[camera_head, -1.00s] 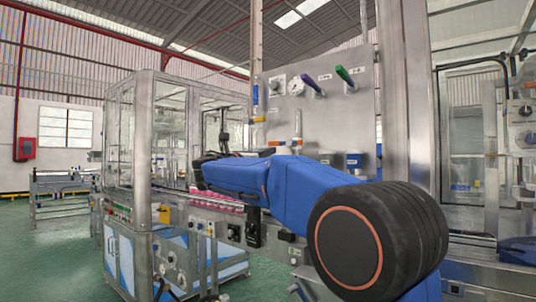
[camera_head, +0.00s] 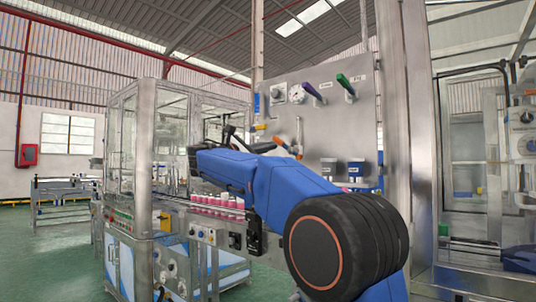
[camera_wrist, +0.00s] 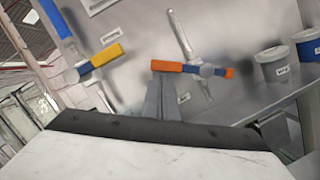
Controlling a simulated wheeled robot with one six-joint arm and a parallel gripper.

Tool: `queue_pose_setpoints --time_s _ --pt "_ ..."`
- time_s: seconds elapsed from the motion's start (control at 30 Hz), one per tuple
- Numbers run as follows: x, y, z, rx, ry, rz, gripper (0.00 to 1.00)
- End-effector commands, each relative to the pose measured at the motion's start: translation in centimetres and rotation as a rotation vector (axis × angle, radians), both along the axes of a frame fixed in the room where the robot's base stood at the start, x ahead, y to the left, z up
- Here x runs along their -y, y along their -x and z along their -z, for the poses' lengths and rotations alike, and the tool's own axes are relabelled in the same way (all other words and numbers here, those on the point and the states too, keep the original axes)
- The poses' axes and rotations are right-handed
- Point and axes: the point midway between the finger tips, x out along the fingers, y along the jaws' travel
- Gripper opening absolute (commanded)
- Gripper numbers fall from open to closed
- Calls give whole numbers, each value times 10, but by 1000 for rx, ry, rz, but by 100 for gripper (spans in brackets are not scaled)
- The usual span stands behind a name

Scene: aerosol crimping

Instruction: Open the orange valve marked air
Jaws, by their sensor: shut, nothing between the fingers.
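The orange valve handle (camera_wrist: 182,67) lies across an upright steel pipe on a metal panel. It also shows in the head view (camera_head: 283,144), sloping down to the right, not square to the pipe. A small label beside it is too blurred to read. My gripper (camera_wrist: 166,82) is shut and empty in the wrist view. Its fingertips are right under the left part of the orange handle and appear to touch it; exact contact is unclear.
A grey cup (camera_wrist: 272,68) and a blue cup (camera_wrist: 308,50) are fixed on the panel at the right. Purple (camera_head: 313,91) and green (camera_head: 345,84) levers and a gauge (camera_head: 297,94) are above. Pink cans (camera_head: 215,200) line the conveyor below.

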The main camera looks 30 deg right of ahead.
Motion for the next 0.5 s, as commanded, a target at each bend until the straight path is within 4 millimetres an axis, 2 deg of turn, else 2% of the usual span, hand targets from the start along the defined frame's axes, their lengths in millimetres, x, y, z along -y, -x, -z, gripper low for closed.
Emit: queue_pose_setpoints --time_s 0.5 --pt "6 17 -35 465 -168 2 0"
